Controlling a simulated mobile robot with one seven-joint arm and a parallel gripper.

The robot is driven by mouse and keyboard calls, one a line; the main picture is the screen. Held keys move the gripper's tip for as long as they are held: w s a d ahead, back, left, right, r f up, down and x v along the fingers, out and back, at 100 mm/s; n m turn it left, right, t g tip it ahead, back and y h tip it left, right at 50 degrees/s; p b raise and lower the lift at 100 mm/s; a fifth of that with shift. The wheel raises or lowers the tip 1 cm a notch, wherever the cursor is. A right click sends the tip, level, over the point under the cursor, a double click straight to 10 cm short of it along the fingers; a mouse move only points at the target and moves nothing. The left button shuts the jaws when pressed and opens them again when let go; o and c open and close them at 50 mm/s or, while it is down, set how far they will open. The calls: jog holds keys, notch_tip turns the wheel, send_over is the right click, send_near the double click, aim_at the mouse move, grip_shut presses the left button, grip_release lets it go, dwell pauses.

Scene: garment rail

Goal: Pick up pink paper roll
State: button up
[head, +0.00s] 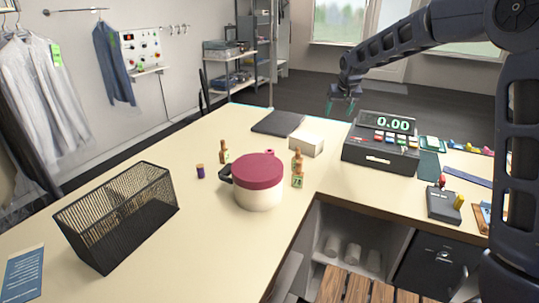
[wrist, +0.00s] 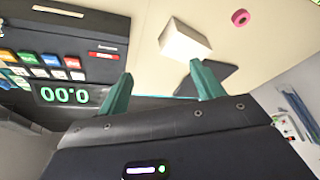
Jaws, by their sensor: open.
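The pink paper roll (wrist: 240,17) is a small ring lying on the pale counter near the top right of the wrist view. In the head view only a bit of the pink roll (head: 270,152) shows behind the lidded pot (head: 258,188), which hides the rest. My gripper (head: 341,105) is open and empty, raised beyond the counter's far side near the cash register. In the wrist view my gripper's green fingers (wrist: 162,72) stand apart with nothing between them. The roll is well away from the fingers.
The cash register (head: 382,143), a white box (head: 306,143) and a dark flat pad (head: 278,122) stand around the far counter. Small bottles (head: 297,162) stand beside the pot. A black mesh basket (head: 118,215) is at left. The counter between basket and pot is mostly clear.

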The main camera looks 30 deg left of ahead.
jog(key=a+f+n, duration=0.1)
jog(key=a+f, duration=0.5)
jog(key=a, duration=0.6)
jog(key=n, duration=0.1)
send_near(269, 151)
jog(key=f, duration=0.1)
jog(key=w+f, duration=0.1)
jog(key=f, duration=0.1)
jog(key=shift+w+a+f+y, duration=0.15)
jog(key=shift+y, duration=0.25)
jog(key=shift+x, duration=2.75)
jog(key=c, duration=1.1)
